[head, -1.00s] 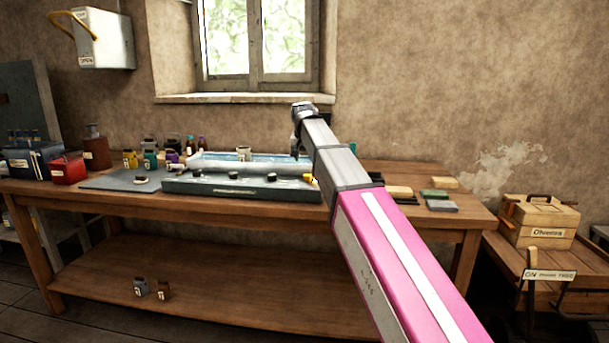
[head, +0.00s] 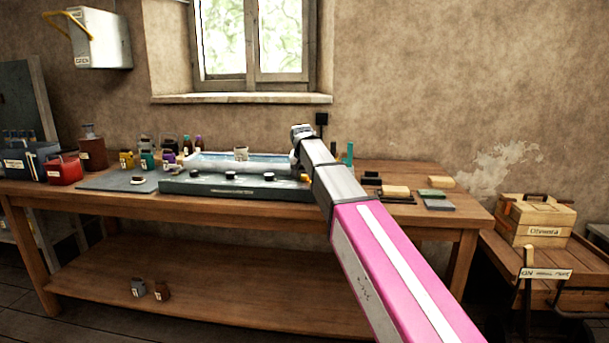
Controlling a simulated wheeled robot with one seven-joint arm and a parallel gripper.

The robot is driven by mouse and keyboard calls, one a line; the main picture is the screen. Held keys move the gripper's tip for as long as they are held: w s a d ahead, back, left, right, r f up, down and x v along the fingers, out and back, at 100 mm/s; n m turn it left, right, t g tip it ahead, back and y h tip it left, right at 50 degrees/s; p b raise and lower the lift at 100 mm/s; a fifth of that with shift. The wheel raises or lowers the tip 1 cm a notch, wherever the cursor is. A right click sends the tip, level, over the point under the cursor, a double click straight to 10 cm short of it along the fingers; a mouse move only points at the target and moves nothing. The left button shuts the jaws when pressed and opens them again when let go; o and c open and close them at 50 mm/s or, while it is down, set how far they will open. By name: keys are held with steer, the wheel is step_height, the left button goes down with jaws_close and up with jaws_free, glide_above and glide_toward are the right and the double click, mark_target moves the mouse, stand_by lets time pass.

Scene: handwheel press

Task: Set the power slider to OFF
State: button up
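No part is clearly readable as the power slider. A long grey-green console (head: 215,186) lies along the front of the workbench, with several dark knobs on it. A small yellow piece (head: 305,178) shows at its right end, beside my arm; its markings are too small to read. My gripper (head: 296,160) is small and mostly hidden by the wrist and arm. I cannot tell if its fingers are open or touch anything.
A pale blue tray (head: 270,160) lies behind the console. Bottles and a red box (head: 64,171) stand at left; blocks (head: 396,191) lie at right. A labelled wall box (head: 100,40) hangs upper left. A low cart with a wooden crate (head: 535,222) stands at right.

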mark_target(303, 185)
jaws_close()
steer(key=s, duration=0.6)
steer(key=shift+a, duration=0.2)
steer(key=shift+o, duration=1.8)
jaws_free()
steer(key=v, duration=1)
steer(key=shift+r, duration=0.4)
steer(key=shift+s+a+f, duration=0.1)
steer(key=shift+a+f, duration=0.05)
